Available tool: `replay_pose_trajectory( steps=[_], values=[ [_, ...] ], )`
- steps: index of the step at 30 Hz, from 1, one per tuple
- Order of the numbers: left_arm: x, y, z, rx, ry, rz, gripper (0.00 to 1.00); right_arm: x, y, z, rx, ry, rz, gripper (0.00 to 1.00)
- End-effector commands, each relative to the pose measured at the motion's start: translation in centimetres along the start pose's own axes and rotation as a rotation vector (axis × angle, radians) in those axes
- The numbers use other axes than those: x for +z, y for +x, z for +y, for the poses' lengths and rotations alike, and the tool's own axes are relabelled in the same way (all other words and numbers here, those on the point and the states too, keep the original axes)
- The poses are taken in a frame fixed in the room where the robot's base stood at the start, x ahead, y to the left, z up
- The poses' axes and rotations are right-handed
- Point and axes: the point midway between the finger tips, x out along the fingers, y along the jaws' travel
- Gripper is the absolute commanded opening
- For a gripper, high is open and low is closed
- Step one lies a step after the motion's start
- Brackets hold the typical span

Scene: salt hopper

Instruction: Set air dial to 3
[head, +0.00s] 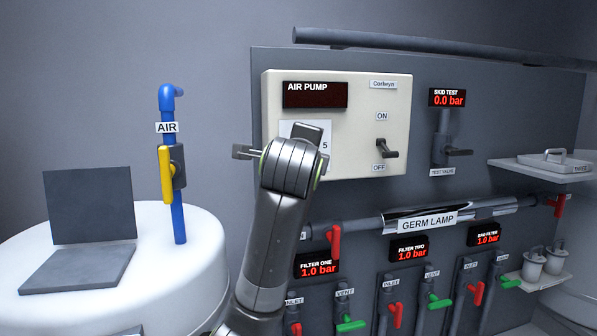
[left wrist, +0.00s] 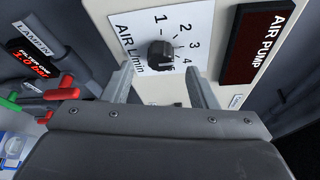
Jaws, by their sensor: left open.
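The air dial is a black round knob (left wrist: 161,55) on a white scale plate marked "AIR L/min" with numbers 1 to 5, seen in the left wrist view. I cannot clearly tell which number it points at. In the head view my arm hides the knob; only part of its plate (head: 327,134) shows, with the 5. My left gripper (head: 286,155) is in front of the air pump panel (head: 345,150). In the left wrist view the left gripper (left wrist: 159,72) is open, with its fingers on either side of the knob; contact is not visible. My right gripper is not in view.
The dark AIR PUMP display (head: 315,94) is above the dial. An ON/OFF switch (head: 387,151) sits to its right. Below are the germ lamp pipe (head: 430,222) and several red and green valve handles. A blue air pipe with a yellow handle (head: 166,174) stands left.

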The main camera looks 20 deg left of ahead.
Motion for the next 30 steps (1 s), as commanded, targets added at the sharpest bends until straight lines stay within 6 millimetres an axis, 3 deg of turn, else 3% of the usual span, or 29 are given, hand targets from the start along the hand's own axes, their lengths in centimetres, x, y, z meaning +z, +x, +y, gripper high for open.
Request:
replay_pose_trajectory(
  steps=[3,14,18,30],
  values=[
    [-0.2,-2.8,0.4,-0.009,-0.003,0.002,0.53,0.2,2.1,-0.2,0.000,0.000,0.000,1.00],
    [-0.1,-10.3,0.4,-0.005,-0.002,0.001,0.53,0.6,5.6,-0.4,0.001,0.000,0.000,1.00],
    [-0.1,-11.0,-0.4,-0.001,0.003,0.003,0.53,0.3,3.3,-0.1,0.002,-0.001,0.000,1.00],
    [-0.1,-12.8,-0.3,-0.001,0.003,0.004,0.53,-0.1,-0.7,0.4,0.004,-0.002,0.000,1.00]
  ],
)
